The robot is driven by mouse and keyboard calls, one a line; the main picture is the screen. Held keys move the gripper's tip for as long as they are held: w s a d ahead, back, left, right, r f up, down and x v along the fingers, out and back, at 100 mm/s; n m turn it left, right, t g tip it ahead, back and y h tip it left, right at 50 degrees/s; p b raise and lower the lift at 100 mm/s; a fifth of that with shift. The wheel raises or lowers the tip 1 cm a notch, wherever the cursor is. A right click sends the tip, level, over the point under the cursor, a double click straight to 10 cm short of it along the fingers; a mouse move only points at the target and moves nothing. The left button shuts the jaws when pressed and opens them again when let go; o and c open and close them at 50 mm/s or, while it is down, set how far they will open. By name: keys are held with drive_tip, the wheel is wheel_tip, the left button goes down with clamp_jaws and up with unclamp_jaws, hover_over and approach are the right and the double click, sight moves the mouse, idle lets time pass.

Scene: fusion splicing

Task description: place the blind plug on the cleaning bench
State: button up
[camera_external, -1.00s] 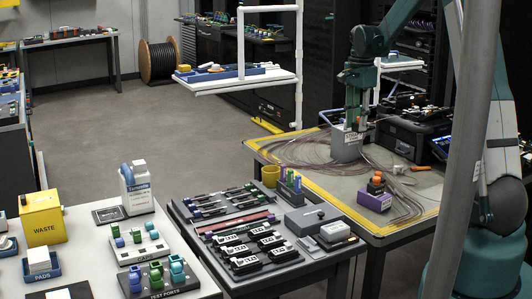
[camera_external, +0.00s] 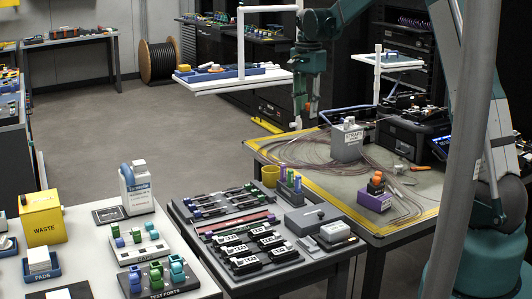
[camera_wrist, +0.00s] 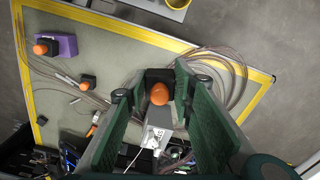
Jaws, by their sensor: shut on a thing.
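In the external view the held piece is too small to make out. The white bench (camera_external: 100,262) at the front left carries a bottle (camera_external: 136,190), a yellow waste box (camera_external: 41,218) and a pads box (camera_external: 40,264); it looks like the cleaning bench. My gripper is far from it.
The yellow-edged table (camera_external: 418,200) bears a grey box (camera_external: 346,144), coiled fibre and a purple block (camera_external: 374,202) with orange-topped pieces. A dark tray table (camera_external: 290,262) stands between it and the white bench. A white post with a shelf (camera_external: 235,84) stands near my gripper.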

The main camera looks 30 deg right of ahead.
drive_tip(key=a+n, duration=0.9)
drive_tip(key=a, duration=4.1)
drive_tip(key=s+a+n, duration=0.2)
drive_tip(key=s+a, duration=0.4)
drive_tip(key=a, duration=0.5)
drive_tip(key=s+a+n+p, duration=0.1)
drive_tip(key=s+a+n, duration=0.1)
drive_tip(key=s+a, duration=0.65)
drive_tip(key=s+a+n, duration=0.2)
drive_tip(key=s+a, duration=0.2)
drive_tip(key=a, duration=1)
wheel_tip(320, 180, down, 11)
drive_tip(key=shift+w, duration=0.25)
drive_tip(key=shift+f, duration=0.25)
drive_tip(key=shift+f+b, duration=0.35)
drive_tip(key=shift+f, duration=2.65)
